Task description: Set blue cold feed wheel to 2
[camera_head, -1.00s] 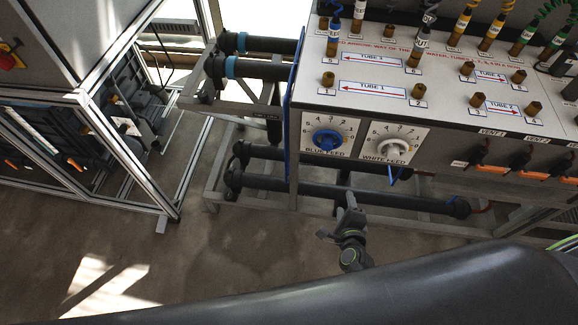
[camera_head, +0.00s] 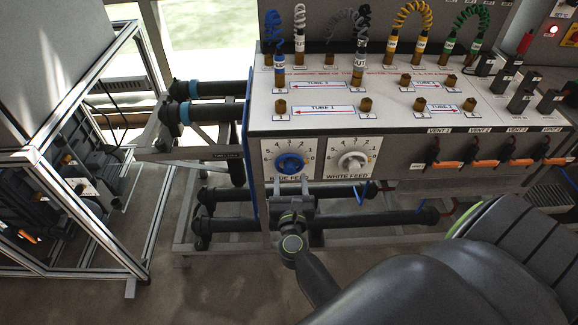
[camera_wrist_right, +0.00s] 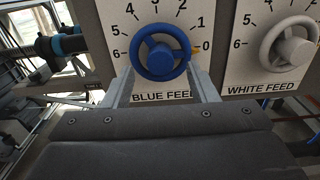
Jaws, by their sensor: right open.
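The blue feed wheel (camera_head: 290,163) is on a white dial plate on the front of the panel, above the label BLUE FEED. In the right wrist view the blue wheel (camera_wrist_right: 161,52) sits inside a scale from 0 to 6. A small yellow mark shows at its right edge near 0. My right gripper (camera_head: 291,179) is open just below and in front of the wheel. In the right wrist view its two fingers (camera_wrist_right: 161,76) point up at the wheel's lower left and lower right. I cannot tell whether they touch it. My left gripper is out of view.
The white feed wheel (camera_head: 352,162) is close to the right of the blue one. Dark pipes (camera_head: 345,191) run below the dials. Orange-handled vent valves (camera_head: 486,163) line the panel further right. A metal-framed cabinet (camera_head: 66,205) stands left.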

